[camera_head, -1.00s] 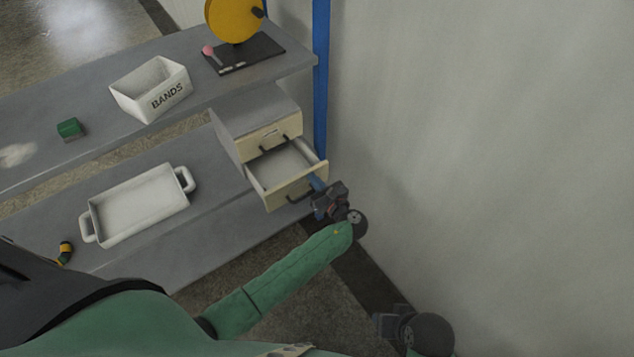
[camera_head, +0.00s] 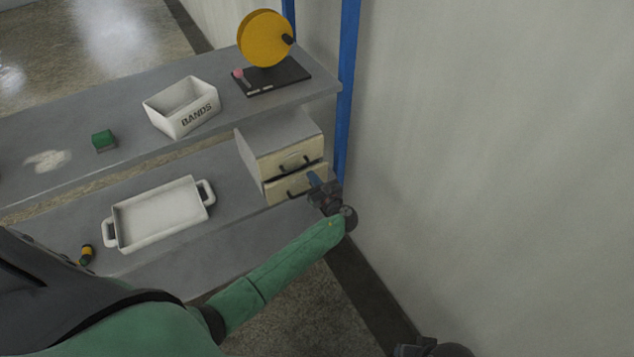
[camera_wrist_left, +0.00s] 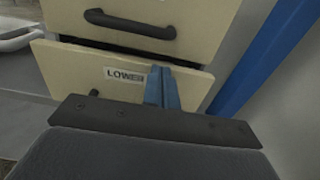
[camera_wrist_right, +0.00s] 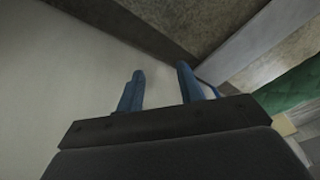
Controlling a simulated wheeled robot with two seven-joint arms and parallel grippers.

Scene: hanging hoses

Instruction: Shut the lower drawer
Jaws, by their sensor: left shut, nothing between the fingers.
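The small cabinet (camera_head: 262,140) stands on the lower shelf. Its lower drawer (camera_head: 283,189) is nearly in, with a dark gap above its cream front. In the left wrist view the drawer front (camera_wrist_left: 80,75) bears a "LOWER" label and stands slightly proud of the upper drawer (camera_wrist_left: 190,20). My left gripper (camera_head: 315,180) is shut and empty, its blue fingertips (camera_wrist_left: 163,88) at the right part of the lower front, seemingly touching it. They partly hide the front and its handle. My right gripper (camera_wrist_right: 160,88) is open and empty, beside the pale wall.
A blue post (camera_head: 347,100) and the wall (camera_head: 480,150) stand close to the cabinet's right. A white tray (camera_head: 112,222) lies left on the lower shelf. A "BANDS" bin (camera_head: 170,122), green block (camera_head: 104,140) and yellow disc (camera_head: 265,38) are on the upper shelf.

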